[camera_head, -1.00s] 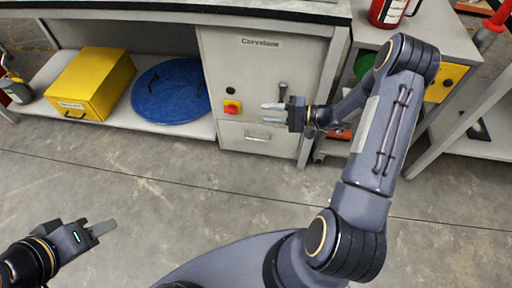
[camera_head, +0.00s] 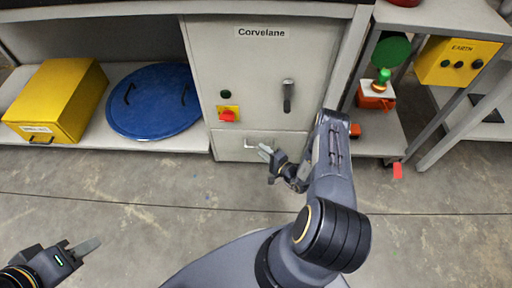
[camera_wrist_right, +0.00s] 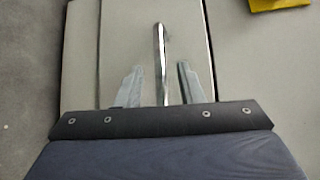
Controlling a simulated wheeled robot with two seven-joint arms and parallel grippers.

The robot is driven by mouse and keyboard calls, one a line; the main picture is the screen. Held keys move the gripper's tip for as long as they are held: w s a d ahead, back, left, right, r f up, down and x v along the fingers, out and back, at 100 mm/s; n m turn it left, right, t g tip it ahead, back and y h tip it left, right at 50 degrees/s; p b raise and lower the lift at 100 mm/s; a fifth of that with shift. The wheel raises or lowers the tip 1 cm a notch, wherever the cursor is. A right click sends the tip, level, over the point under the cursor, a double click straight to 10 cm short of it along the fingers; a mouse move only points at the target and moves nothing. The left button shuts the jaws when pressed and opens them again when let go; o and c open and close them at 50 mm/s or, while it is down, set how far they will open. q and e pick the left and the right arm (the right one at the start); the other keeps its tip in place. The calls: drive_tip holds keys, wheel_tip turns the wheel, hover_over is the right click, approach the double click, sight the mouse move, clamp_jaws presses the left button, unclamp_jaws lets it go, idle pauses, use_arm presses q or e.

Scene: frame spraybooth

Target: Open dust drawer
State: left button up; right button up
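The dust drawer (camera_head: 232,151) is the low grey front at the foot of the Corvelane cabinet (camera_head: 262,75). It looks closed. Its metal bar handle (camera_head: 257,141) runs across its front. My right gripper (camera_head: 268,153) is just in front of the drawer, near the handle's right part. In the right wrist view the handle (camera_wrist_right: 160,60) stands between the two fingers (camera_wrist_right: 157,85) of my right gripper. The fingers are apart, with a gap on each side of the handle. My left gripper (camera_head: 88,247) is low at the left, far from the cabinet; its finger gap cannot be made out.
The cabinet front carries a red knob on a yellow plate (camera_head: 228,114) and a dark lever (camera_head: 288,95). A yellow box (camera_head: 57,98) and a blue round lid (camera_head: 155,102) lie on the shelf at left. Open concrete floor (camera_head: 130,190) lies in front.

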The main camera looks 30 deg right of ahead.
drive_tip(key=shift+b+x, duration=0.35)
drive_tip(key=shift+x, duration=1.55)
clamp_jaws()
